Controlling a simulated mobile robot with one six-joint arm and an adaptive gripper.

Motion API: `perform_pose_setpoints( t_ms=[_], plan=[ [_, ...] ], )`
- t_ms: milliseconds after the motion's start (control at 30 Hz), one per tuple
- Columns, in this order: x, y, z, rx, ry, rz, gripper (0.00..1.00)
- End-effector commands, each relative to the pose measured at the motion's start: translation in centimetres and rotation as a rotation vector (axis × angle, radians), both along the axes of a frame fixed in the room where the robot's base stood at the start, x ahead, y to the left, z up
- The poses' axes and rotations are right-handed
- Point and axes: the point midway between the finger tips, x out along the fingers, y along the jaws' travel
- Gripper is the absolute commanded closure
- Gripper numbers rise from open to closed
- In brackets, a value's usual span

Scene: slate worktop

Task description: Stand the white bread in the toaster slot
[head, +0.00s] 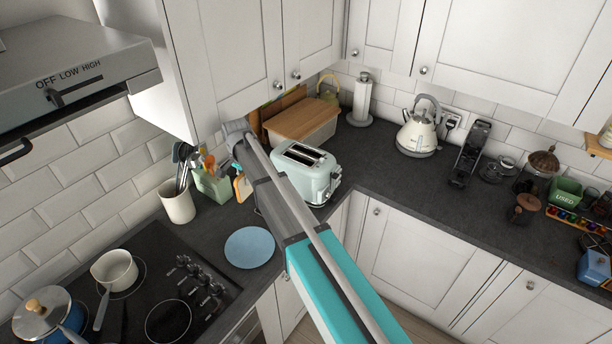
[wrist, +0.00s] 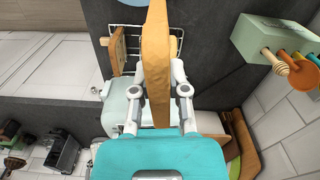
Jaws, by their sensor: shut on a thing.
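A bread slice with a tan crust (wrist: 156,60) is held between the fingers of my gripper (wrist: 157,72), seen nearly edge-on in the wrist view. The fingers press on its two sides. The pale mint toaster (head: 306,174) stands on the worktop behind my arm in the head view, with dark slots in its top. In the wrist view a pale part of the toaster (wrist: 118,108) shows beside the left finger; its slots cannot be made out there. In the head view my arm hides the gripper, and I cannot tell the slice's height above the worktop.
A wire rack with bread (wrist: 119,50) lies beside the held slice. A green utensil box (head: 213,186) and cream utensil pot (head: 178,203) stand left of the toaster. A wooden-lidded bin (head: 300,119) is behind it. A blue plate (head: 249,247) lies in front.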

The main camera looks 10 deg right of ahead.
Motion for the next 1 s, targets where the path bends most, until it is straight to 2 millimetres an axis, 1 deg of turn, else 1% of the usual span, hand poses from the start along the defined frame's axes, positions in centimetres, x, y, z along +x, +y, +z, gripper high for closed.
perform_pose_setpoints(
  t_ms=[300,467,667,1000],
  plan=[
    [0.0,0.0,-0.1,0.000,0.000,-0.001,1.00],
    [0.0,0.0,-0.7,0.000,0.000,0.000,1.00],
    [0.0,0.0,-2.9,0.000,0.000,0.000,1.00],
    [0.0,0.0,-8.3,0.000,0.000,0.000,1.00]
  ],
)
